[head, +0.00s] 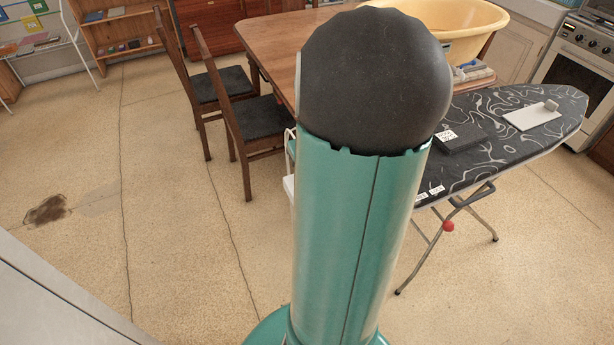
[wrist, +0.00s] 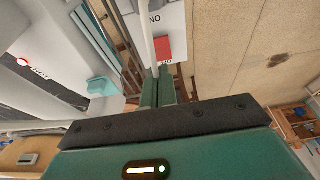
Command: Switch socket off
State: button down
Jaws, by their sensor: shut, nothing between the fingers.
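In the wrist view, a white socket plate (wrist: 172,22) shows at the top centre. It carries a red switch (wrist: 164,47), with upside-down "ON" lettering on one side and partly hidden "OFF"-like lettering on the other. My gripper (wrist: 157,76) has its two dark green fingers together, empty, with the tips close to the switch's lower edge. I cannot tell whether they touch the plate. A white rod or cable runs past the plate's left side. Which way the switch is tipped is unclear. In the head view my arm hides my gripper and the switch.
An ironing board (head: 490,150) with a dark pattern stands right of my arm, on metal legs. A wooden table (head: 265,40), a yellow tub (head: 470,15) and dark-seated chairs (head: 260,118) are behind. The floor at left is open, with a brown stain (head: 45,210).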

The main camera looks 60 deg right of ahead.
jog(key=x, duration=0.4)
jog(key=shift+s+a+f, duration=0.2)
jog(key=shift+s+f, duration=0.1)
jog(key=shift+f, duration=0.55)
jog(key=shift+s+f, duration=0.1)
jog(key=shift+f, duration=0.15)
jog(key=shift+w+d+r, duration=0.25)
jog(key=shift+w+d, duration=0.15)
jog(key=shift+w, duration=0.25)
